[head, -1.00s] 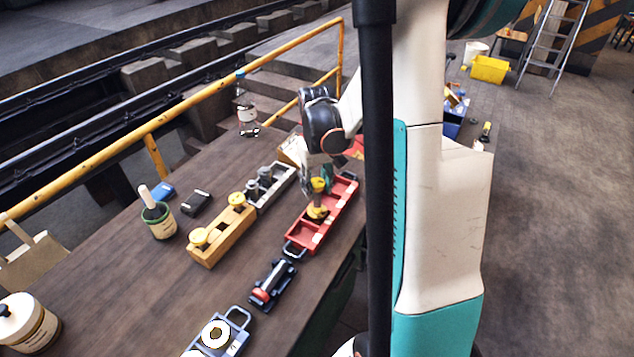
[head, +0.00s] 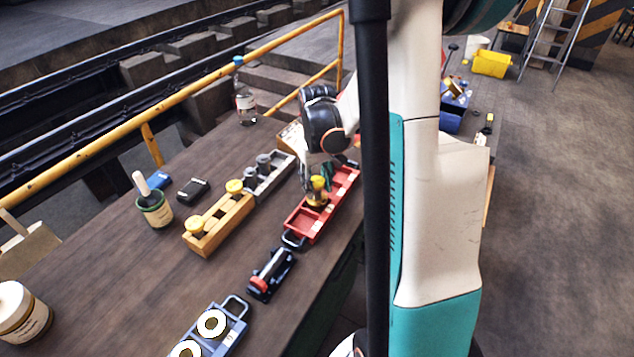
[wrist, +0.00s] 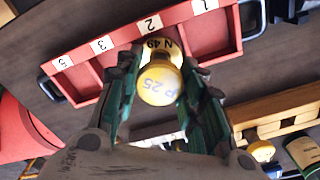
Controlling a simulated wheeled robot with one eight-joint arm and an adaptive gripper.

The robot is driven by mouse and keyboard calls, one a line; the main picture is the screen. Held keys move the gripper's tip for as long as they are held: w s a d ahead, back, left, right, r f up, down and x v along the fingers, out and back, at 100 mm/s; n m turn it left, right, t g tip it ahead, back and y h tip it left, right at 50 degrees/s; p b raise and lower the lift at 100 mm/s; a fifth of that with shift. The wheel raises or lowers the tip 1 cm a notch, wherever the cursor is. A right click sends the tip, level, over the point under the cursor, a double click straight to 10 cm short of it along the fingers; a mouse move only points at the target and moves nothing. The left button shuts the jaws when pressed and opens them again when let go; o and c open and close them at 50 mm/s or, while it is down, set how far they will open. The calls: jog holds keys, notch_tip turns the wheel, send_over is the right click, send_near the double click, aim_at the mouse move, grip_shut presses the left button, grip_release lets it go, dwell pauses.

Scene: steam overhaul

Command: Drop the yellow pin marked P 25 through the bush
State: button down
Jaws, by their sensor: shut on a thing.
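The yellow pin marked P 25 (wrist: 159,82) is between the green-lined fingers of my gripper (wrist: 158,108), with its marked head facing the wrist camera. My gripper is shut on it and holds it over the red tray (wrist: 216,34). A brass-yellow bush marked N 49 (wrist: 166,47) sits in the tray by the label 2, directly behind the pin in the wrist view. The pin's head hides part of it. In the head view the pin (head: 318,183) is just above the bush (head: 317,201). The pin's lower end is hidden, so I cannot tell how deep it is.
A tan block with yellow-headed pins (head: 218,228) and a grey tray with grey parts (head: 272,176) stand left of the red tray. A black stand with a red end (head: 270,274) and a blue tray with white rings (head: 232,335) are nearer.

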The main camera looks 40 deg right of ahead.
jog(key=c, duration=1)
grip_release()
jog(key=shift+o, duration=0.2)
jog(key=shift+r, duration=0.1)
notch_tip(320, 180, up, 12)
